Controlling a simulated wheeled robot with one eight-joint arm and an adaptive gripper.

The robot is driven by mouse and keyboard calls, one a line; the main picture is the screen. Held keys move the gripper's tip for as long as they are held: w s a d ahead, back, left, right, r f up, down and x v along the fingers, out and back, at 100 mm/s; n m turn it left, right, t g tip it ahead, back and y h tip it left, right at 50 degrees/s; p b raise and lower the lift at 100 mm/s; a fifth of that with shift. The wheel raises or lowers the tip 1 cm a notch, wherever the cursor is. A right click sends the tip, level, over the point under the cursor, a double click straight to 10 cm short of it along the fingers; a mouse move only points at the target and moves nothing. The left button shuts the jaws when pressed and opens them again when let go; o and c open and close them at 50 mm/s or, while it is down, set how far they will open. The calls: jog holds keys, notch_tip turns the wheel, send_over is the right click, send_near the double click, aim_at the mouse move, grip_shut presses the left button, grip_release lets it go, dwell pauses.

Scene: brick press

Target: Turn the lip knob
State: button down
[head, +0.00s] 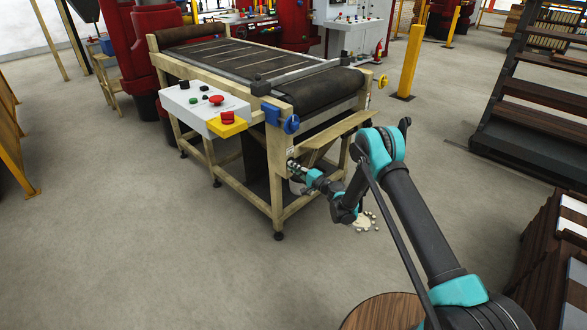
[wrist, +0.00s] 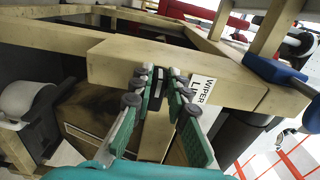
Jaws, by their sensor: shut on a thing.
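The lip knob (wrist: 158,82) is a small black knob on the end face of a wooden beam in the wrist view. It sits between the two teal fingers of my gripper (wrist: 161,88), which is shut on it. A white label (wrist: 201,89) beside the fingers reads "WIPER LI" and is partly covered by a finger. In the head view my gripper (head: 296,168) reaches the front corner post of the conveyor frame (head: 277,178). The knob is hidden there behind the fingers.
A white control box (head: 205,104) with a red button on a yellow box (head: 227,123) is at left. Pale pieces (head: 366,221) lie on the floor behind my wrist. The floor in front is clear.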

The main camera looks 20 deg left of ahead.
dwell(0.3)
jog(key=c, duration=1.5)
grip_release()
notch_tip(320, 180, up, 10)
